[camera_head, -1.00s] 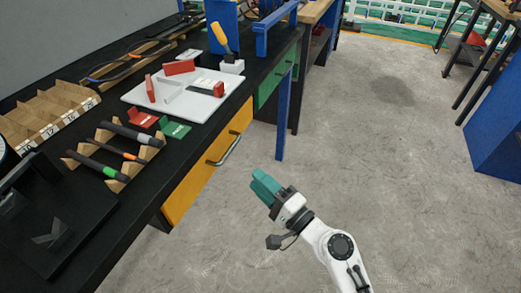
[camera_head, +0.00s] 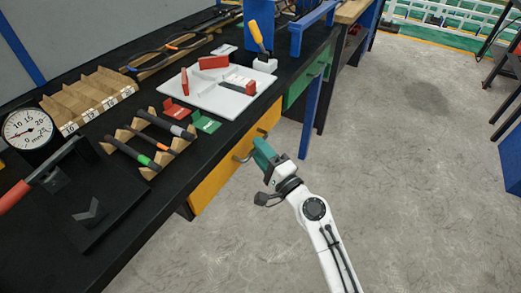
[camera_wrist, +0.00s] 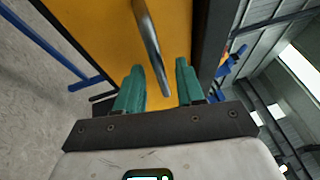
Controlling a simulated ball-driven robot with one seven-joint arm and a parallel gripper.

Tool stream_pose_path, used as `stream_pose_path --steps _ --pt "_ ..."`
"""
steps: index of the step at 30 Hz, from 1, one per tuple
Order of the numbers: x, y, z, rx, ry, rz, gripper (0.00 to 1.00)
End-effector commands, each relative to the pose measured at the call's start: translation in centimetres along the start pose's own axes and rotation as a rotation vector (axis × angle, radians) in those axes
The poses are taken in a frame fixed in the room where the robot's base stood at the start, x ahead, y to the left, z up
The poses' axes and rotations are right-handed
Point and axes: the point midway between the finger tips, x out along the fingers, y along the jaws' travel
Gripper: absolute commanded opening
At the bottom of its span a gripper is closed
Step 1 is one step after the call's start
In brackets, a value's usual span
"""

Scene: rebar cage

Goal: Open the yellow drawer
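The yellow drawer (camera_head: 212,186) is set in the front of the black workbench, and its front looks flush with the bench. Its metal bar handle (camera_head: 243,156) is partly hidden behind my gripper (camera_head: 262,155) in the head view. In the wrist view the drawer front (camera_wrist: 95,28) fills the upper middle. The handle (camera_wrist: 150,45) runs down towards the gap between the two teal fingers of my gripper (camera_wrist: 160,88). The fingers are apart, with nothing clamped between them. The handle's lower end lies between or just beyond the fingertips; I cannot tell which.
The black bench top (camera_head: 120,235) carries a white tray (camera_head: 215,100), a dial gauge (camera_head: 28,128) and wooden holders with tools. A green drawer (camera_head: 297,92) and a blue leg (camera_head: 311,118) stand beyond the yellow drawer.

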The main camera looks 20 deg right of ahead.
Motion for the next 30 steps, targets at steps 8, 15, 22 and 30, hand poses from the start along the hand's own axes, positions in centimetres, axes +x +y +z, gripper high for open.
stream_pose_path --steps 8,15,22,30 --pt "-0.01 0.00 0.01 0.000 0.000 0.000 0.29" --pt "-0.02 -0.01 0.01 0.000 0.000 0.000 0.07" --pt "-0.03 0.01 0.00 0.000 0.000 0.000 0.00" --pt "-0.04 0.04 0.00 0.000 0.000 0.000 0.00"
